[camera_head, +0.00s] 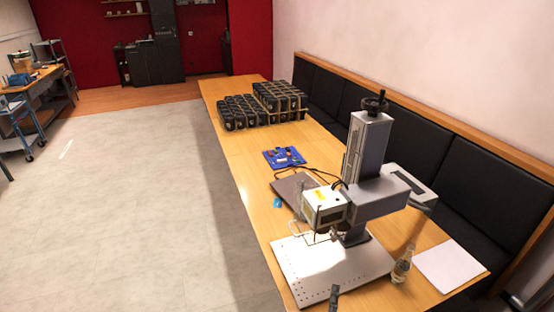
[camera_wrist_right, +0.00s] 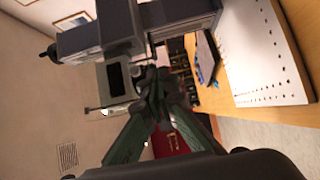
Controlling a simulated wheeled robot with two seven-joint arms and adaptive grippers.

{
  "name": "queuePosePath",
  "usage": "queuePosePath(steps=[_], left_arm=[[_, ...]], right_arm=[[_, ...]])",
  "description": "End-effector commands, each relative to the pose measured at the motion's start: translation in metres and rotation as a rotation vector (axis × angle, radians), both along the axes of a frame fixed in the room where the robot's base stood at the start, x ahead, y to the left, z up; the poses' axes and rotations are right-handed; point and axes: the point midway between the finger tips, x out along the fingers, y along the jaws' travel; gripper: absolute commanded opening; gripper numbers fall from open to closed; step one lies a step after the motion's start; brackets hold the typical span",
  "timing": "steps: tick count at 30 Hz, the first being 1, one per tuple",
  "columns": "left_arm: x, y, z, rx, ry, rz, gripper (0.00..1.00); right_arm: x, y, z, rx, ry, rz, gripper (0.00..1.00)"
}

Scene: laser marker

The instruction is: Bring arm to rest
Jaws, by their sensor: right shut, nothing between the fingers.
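My right gripper (camera_head: 334,292) just enters the head view at the bottom edge, in front of the perforated plate of the laser marker (camera_head: 372,150). In the right wrist view its two dark green fingers (camera_wrist_right: 158,85) meet at the tips, with nothing between them. The laser marker stands on the long wooden table, with a grey column and a white head over the pale base plate (camera_head: 325,268). The base plate also shows at the upper right of the right wrist view (camera_wrist_right: 250,50). My left gripper is in neither view.
A small glass bottle (camera_head: 402,265) and a white sheet (camera_head: 450,266) lie right of the marker. A blue tray (camera_head: 284,157) and black bins (camera_head: 262,106) are farther along the table (camera_head: 236,150). A black padded bench (camera_head: 415,140) lines the wall. The floor at left is clear.

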Motion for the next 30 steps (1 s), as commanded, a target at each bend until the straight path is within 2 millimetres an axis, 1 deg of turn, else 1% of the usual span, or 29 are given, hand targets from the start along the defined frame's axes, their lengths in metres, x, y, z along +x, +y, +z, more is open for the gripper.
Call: queuePosePath(steps=[1,7,11,14,17,20,23,24,27,30], left_arm=[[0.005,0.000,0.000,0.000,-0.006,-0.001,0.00],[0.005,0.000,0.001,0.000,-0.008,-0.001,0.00],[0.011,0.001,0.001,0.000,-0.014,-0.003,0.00],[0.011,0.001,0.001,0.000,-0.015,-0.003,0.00],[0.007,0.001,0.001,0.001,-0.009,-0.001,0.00],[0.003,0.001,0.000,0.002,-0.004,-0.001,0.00],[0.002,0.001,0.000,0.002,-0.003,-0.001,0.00],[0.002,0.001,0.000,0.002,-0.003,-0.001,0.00],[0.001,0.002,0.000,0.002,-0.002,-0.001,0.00],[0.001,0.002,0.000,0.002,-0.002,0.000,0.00]], right_arm=[[-0.002,-0.008,-0.002,0.018,0.007,-0.015,0.00],[-0.015,-0.045,-0.016,0.116,0.047,-0.092,0.00],[-0.026,-0.070,-0.028,0.196,0.079,-0.150,0.00],[-0.038,-0.092,-0.040,0.276,0.112,-0.204,0.00],[-0.055,-0.117,-0.057,0.375,0.154,-0.269,0.00],[-0.078,-0.144,-0.079,0.495,0.208,-0.350,0.00],[-0.116,-0.173,-0.108,0.659,0.285,-0.456,0.00],[-0.135,-0.183,-0.122,0.736,0.324,-0.504,0.00],[-0.178,-0.195,-0.148,0.903,0.412,-0.600,0.00],[-0.209,-0.197,-0.163,1.020,0.482,-0.658,0.00]])
